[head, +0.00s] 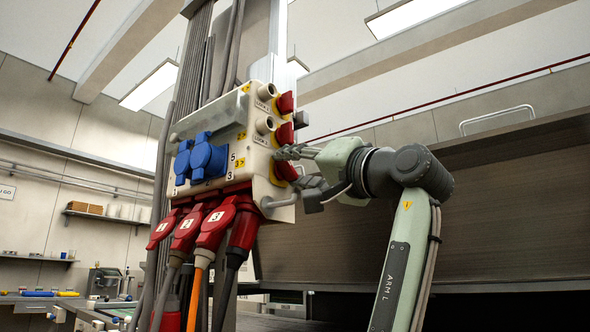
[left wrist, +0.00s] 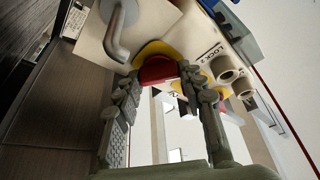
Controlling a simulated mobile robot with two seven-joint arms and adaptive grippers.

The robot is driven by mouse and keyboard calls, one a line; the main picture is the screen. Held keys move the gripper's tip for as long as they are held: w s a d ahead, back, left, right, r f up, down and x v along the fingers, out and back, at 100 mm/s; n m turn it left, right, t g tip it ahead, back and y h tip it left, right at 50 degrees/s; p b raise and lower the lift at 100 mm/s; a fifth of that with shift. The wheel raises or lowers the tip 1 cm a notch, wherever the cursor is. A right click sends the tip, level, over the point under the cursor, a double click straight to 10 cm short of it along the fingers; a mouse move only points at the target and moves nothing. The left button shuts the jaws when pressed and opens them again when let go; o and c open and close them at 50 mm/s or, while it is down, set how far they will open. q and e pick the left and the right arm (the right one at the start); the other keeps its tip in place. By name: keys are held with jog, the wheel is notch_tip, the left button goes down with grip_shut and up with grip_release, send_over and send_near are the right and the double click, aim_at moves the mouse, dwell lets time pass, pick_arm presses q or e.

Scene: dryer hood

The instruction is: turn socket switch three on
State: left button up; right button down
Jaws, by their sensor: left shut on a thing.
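A white socket box (head: 257,165) is mounted on a post in the head view. Three red rotary switches on yellow plates line its right side: a top one (head: 285,102), a middle one (head: 284,132) and the lowest one, socket switch three (head: 287,171). My left gripper (head: 291,172) reaches this lowest switch from the right, with a finger above and a finger below it. In the left wrist view the red knob (left wrist: 158,70) sits between the fingertips of my left gripper (left wrist: 161,78), which are shut on it. The fingers partly hide the knob. My right gripper is not in view.
Blue sockets (head: 209,156) and red plugs (head: 215,222) with hanging cables are on the box's front. A bent grey handle (head: 279,203) sticks out below the switches. It shows close to the fingers in the left wrist view (left wrist: 118,28). A dark panelled hood (head: 480,220) stands at right.

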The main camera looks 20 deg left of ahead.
pick_arm(q)
jog(key=shift+m+h, duration=0.4)
jog(key=shift+m, duration=0.3)
jog(key=m+h, duration=0.1)
jog(key=m, duration=0.1)
jog(key=m+t+h+p, duration=0.1)
jog(key=m, duration=0.2)
jog(key=shift+s+r, duration=0.1)
jog(key=shift+m, duration=0.7)
jog(key=shift+m+h, duration=0.5)
jog(key=shift+m, duration=0.3)
jog(key=shift+m+g+h, duration=0.4)
jog(key=shift+m+g, duration=0.1)
jog(key=shift+m, duration=0.6)
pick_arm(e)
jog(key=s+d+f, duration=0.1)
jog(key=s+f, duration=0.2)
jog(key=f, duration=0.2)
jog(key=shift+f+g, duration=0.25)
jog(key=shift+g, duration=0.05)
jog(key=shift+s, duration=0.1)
pick_arm(q)
jog(key=o, duration=0.9)
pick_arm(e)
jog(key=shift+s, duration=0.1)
